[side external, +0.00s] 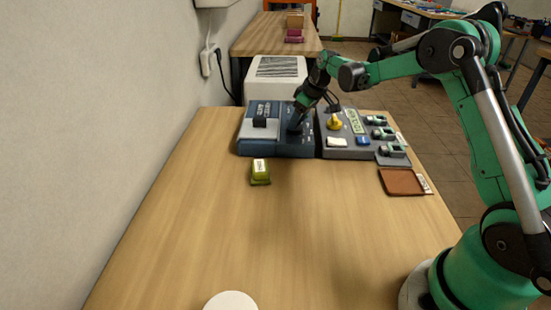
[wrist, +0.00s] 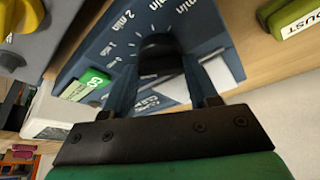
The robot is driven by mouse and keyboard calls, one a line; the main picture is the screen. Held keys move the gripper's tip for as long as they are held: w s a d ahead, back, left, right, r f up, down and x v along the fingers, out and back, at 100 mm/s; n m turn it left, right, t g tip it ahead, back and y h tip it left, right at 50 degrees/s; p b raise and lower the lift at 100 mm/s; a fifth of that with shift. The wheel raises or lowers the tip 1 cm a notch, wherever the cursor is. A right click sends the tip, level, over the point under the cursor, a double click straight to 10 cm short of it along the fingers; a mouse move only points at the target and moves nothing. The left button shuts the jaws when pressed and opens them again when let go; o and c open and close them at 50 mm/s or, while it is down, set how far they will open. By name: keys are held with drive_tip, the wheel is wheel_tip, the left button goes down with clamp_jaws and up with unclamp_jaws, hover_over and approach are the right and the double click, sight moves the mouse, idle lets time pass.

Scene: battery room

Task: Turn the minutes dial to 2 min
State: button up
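The minutes dial (wrist: 160,52) is a black knob on the sloped blue unit (wrist: 225,62), with white marks and "min" labels beside it. A "2 min" label (wrist: 123,21) shows at its upper left in the wrist view. The dial's pointer cannot be made out. My gripper (wrist: 160,70) has one finger on each side of the dial, with no clear gap, so it looks shut on it. In the side view my gripper (side external: 296,125) comes down on the right part of the blue unit (side external: 262,143) and hides the dial.
A black block (side external: 265,122) stands on the blue unit's left part. Just right is a grey panel (side external: 352,152) with a yellow knob (side external: 334,121). An olive-green box (side external: 260,172) and a brown tray (side external: 402,182) lie in front. The table's middle is clear.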

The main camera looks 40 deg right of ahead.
clamp_jaws()
drive_tip(key=m, duration=0.2)
drive_tip(key=m+h, duration=0.1)
drive_tip(key=m, duration=0.1)
drive_tip(key=m+h, duration=0.1)
drive_tip(key=shift+a+m, duration=0.25)
drive_tip(key=shift+m, duration=0.15)
drive_tip(key=m+h, duration=0.1)
drive_tip(key=m, duration=0.2)
drive_tip(key=m+h, duration=0.1)
drive_tip(key=m, duration=0.1)
drive_tip(key=shift+w+a+m+g, duration=0.15)
drive_tip(key=shift+m+g, duration=0.25)
drive_tip(key=o, duration=0.9)
unclamp_jaws()
